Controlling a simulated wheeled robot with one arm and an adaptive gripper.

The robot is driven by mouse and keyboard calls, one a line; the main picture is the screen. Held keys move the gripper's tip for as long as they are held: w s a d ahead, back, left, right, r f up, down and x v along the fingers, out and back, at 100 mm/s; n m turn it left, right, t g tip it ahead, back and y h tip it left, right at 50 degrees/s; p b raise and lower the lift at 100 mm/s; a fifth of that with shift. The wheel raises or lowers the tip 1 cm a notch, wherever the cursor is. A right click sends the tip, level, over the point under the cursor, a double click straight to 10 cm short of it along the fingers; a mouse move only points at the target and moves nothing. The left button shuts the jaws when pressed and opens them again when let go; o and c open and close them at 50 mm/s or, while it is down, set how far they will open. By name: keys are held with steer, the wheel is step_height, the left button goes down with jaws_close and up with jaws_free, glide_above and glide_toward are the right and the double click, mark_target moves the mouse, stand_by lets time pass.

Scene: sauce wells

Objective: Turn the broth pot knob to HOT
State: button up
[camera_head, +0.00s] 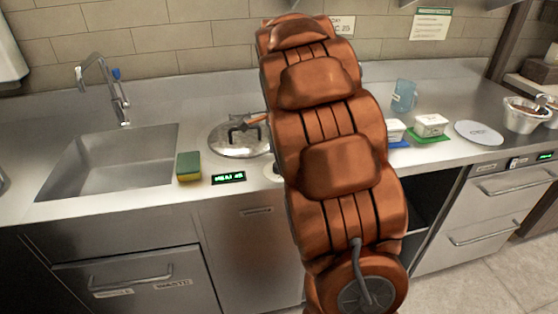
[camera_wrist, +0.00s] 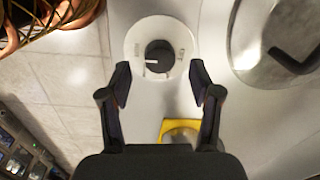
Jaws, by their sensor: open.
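The broth pot knob (camera_wrist: 160,56) is black and round and sits on a white round plate (camera_wrist: 133,40) in the wrist view. A pale pointer mark shows on its left side. Faint lettering on both sides of the plate is too small to read. My gripper (camera_wrist: 160,75) is open, its two dark fingers apart at the near left and near right of the knob in the picture; I cannot tell whether they touch it. The lidded broth pot (camera_head: 238,140) is set in the counter left of my arm. In the head view my arm hides the gripper and knob.
A sink (camera_head: 110,165), a sponge (camera_head: 188,166) and a small green display (camera_head: 229,177) are left of my arm. A blue cup (camera_head: 404,96), white tubs (camera_head: 432,125), a plate (camera_head: 479,133) and a metal bowl (camera_head: 522,115) stand right. A yellow-edged item (camera_wrist: 168,127) lies near the fingers.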

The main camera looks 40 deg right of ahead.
step_height(320, 180, up, 9)
steer(key=shift+s, duration=0.25)
steer(key=shift+a, duration=0.1)
stand_by(0.6)
